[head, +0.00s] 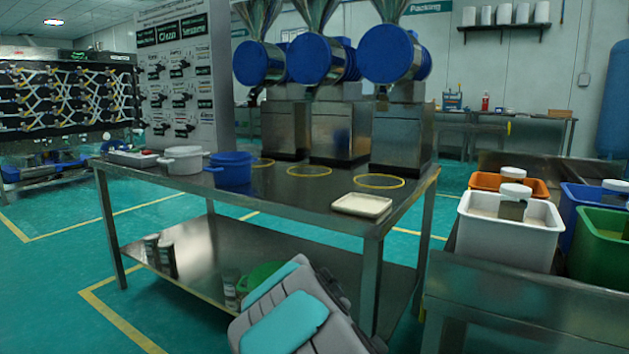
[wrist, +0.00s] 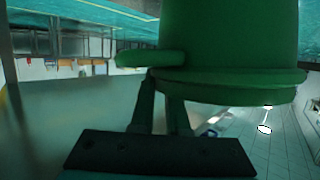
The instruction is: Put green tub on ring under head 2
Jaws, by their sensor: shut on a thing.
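The green tub (head: 262,273) shows in the head view beyond my arm, in front of the lower shelf; my arm hides part of it. In the wrist view the tub (wrist: 230,40) fills the upper middle, with its rim and side handle toward my gripper (wrist: 163,75). My gripper is shut on the tub at that handle; in the head view my arm hides the gripper. The ring under head 2 (head: 309,171) is the middle yellow ring on the steel table (head: 285,192), before the middle blue-drum machine (head: 318,60). That ring is empty.
A blue pot (head: 231,170) and a white pot (head: 182,160) stand left of the rings. A cream tray (head: 361,206) lies near the right front corner. Small jars (head: 166,257) stand on the lower shelf (head: 205,247). Bins (head: 510,232) stand at right.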

